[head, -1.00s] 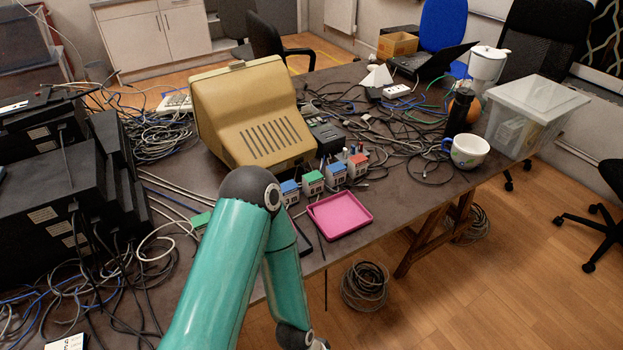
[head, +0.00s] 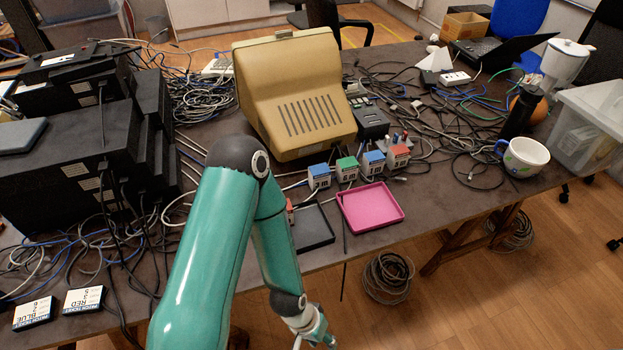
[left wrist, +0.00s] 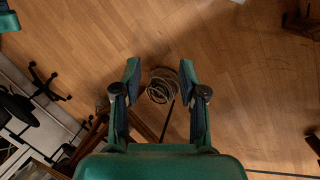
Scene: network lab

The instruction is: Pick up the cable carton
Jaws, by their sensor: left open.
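An open brown cardboard carton (head: 466,24) stands at the far back right of the table in the head view. I cannot tell whether it is the cable carton; no label on it can be read. My left gripper (head: 324,338) shows at the bottom edge of the head view, beyond the table's front edge and far from that carton. In the left wrist view the left gripper (left wrist: 160,72) is open and empty, pointing down over the wooden floor. My right gripper is in neither view.
A beige monitor (head: 295,95), small coloured boxes (head: 346,168), a pink tray (head: 371,207) and a dark tray (head: 313,228) stand on the table. Loose cables, a mug (head: 525,157) and a clear bin (head: 593,125) crowd the right. A cable coil (head: 388,277) lies on the floor.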

